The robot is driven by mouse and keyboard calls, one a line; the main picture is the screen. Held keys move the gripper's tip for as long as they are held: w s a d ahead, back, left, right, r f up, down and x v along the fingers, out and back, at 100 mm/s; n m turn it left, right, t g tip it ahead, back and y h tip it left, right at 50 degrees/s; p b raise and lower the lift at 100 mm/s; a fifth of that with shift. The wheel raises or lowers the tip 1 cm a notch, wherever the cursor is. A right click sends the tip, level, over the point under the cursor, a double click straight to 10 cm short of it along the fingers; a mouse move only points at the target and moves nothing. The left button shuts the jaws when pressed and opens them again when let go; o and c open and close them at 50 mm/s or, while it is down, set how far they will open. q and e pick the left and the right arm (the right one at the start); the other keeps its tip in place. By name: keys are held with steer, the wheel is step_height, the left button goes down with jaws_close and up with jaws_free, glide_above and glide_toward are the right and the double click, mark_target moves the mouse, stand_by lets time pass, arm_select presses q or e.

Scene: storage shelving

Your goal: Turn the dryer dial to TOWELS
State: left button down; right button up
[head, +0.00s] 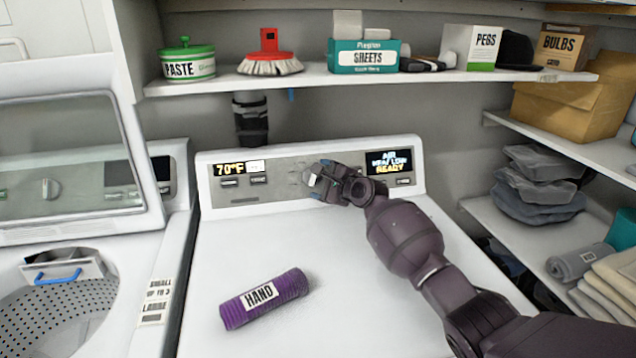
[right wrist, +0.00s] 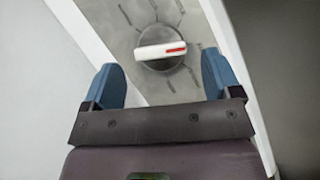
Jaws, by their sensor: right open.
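The dryer dial (right wrist: 148,62) is a dark round knob with a white bar across it and a red mark at the bar's right end in the right wrist view. Printed labels ring it but are too blurred to read. My right gripper (head: 318,180) is at the dryer's control panel (head: 285,175) and mostly hides the dial in the head view. In the right wrist view its blue fingers (right wrist: 162,78) are open, spread wider than the dial and just short of it, with nothing between them. My left gripper is out of view.
The panel has a 70°F display (head: 229,169) and a right display (head: 388,163) reading AIR, LOW, READY. A purple HAND roll (head: 264,298) lies on the dryer top (head: 330,270). An open washer (head: 60,285) stands left; a loaded shelf (head: 330,79) hangs above.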

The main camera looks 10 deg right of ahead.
steer(key=shift+b+x, duration=0.35)
steer(key=shift+x, duration=0.75)
steer(key=c, duration=0.9)
